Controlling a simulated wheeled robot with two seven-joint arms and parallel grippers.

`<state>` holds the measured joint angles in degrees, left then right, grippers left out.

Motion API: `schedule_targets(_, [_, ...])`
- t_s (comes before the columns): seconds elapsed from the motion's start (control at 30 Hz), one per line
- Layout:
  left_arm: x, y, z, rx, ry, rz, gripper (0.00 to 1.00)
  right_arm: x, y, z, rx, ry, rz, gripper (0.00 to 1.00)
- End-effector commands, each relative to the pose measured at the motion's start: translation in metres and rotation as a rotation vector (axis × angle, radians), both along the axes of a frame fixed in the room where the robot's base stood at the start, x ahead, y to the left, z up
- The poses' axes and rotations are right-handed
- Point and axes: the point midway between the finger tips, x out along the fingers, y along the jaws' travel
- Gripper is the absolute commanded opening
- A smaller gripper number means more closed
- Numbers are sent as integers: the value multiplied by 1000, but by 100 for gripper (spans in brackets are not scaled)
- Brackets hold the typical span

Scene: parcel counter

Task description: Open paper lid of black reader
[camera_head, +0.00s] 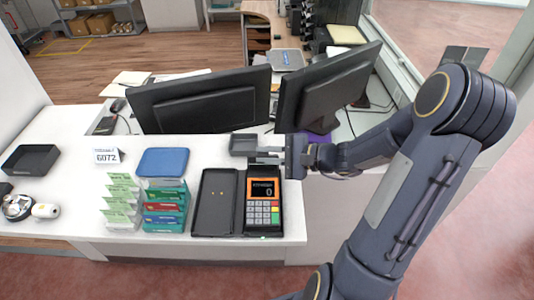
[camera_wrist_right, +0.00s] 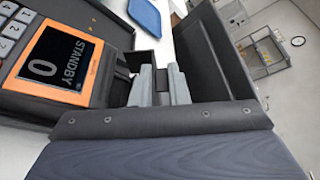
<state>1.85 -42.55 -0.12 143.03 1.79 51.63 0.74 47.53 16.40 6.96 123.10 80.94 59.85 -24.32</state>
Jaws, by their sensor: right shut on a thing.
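The black reader (camera_head: 254,218) stands on the white counter, with an orange-framed screen and a keypad. In the right wrist view its screen (camera_wrist_right: 62,62) reads STANDBY and 0. A dark grey hollow piece, seemingly the paper lid (camera_head: 243,143), is raised at the reader's far end. My right gripper (camera_head: 268,156) reaches in from the right over that end and is shut on the lid's edge. The grip itself is partly hidden. My left gripper is not in view.
An open black case (camera_head: 214,203) lies against the reader's left side. Card racks (camera_head: 164,208) and a blue tray (camera_head: 163,162) are further left. Two monitors (camera_head: 203,100) (camera_head: 325,88) stand close behind. The counter's front edge is near the reader.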

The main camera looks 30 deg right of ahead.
Motion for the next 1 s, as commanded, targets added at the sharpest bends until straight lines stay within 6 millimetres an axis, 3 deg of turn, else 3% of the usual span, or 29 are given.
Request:
schedule_targets(0.5, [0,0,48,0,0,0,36,22,-13,7,210,347,2,0])
schedule_targets(1.0, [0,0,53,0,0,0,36,41,-25,-4,420,689,2,0])
